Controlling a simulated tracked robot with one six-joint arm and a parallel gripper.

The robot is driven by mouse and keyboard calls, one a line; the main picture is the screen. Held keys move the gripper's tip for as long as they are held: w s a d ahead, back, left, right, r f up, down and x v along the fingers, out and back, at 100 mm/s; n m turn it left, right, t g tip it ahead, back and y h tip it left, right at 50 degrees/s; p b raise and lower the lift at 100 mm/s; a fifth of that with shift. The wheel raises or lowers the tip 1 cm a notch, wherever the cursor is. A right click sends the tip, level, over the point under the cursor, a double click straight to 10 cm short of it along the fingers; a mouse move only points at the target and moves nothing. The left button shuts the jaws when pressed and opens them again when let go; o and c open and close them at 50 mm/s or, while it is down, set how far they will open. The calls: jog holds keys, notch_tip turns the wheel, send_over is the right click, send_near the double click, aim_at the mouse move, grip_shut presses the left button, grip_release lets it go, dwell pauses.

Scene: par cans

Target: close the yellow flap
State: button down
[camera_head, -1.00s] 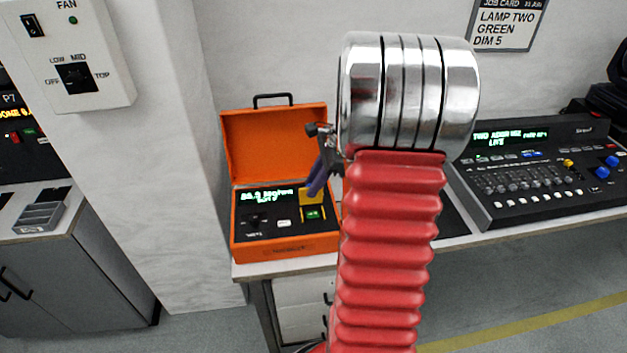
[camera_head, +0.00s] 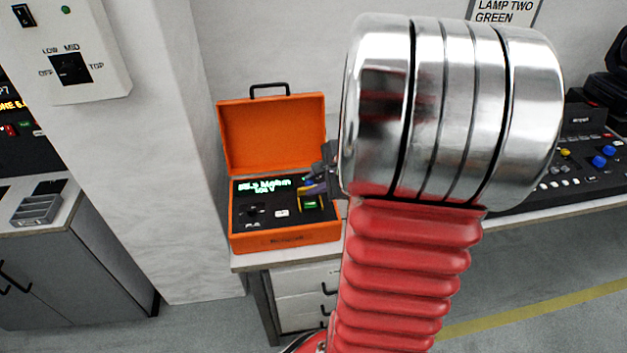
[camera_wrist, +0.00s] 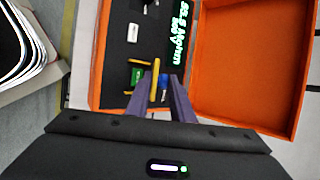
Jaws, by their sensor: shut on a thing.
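The orange case (camera_head: 285,243) stands on the bench with its lid up. On its dark panel is a green-lit switch (camera_head: 310,205), also visible in the wrist view (camera_wrist: 137,76). The yellow flap (camera_wrist: 155,68) stands raised beside the green switch and shows edge-on in the wrist view. In the head view the flap (camera_head: 300,195) is a small yellow piece partly hidden by the fingers. My gripper (camera_wrist: 158,80) has its two purple fingers around the flap and is shut on it. In the head view my gripper (camera_head: 314,188) reaches the panel from the right, mostly hidden behind my wrist.
The case's open lid (camera_head: 270,135) stands behind the panel. A white button (camera_head: 281,213) and a dark knob (camera_head: 252,211) lie left of the green switch. A lighting console (camera_head: 585,170) stands on the bench at right. A fan control box (camera_head: 68,55) is at upper left.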

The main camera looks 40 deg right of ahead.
jog(key=shift+s+a+f+n+t+h, duration=0.2)
jog(key=shift+s+a+f+t+h, duration=0.15)
jog(key=shift+t, duration=0.4)
jog(key=shift+s+a+f+n+t+h, duration=0.2)
jog(key=shift+s+t+h, duration=0.25)
jog(key=shift+t, duration=0.3)
jog(key=c, duration=1.7)
grip_release()
jog(key=shift+s+a+f, duration=0.1)
jog(key=shift+s, duration=0.15)
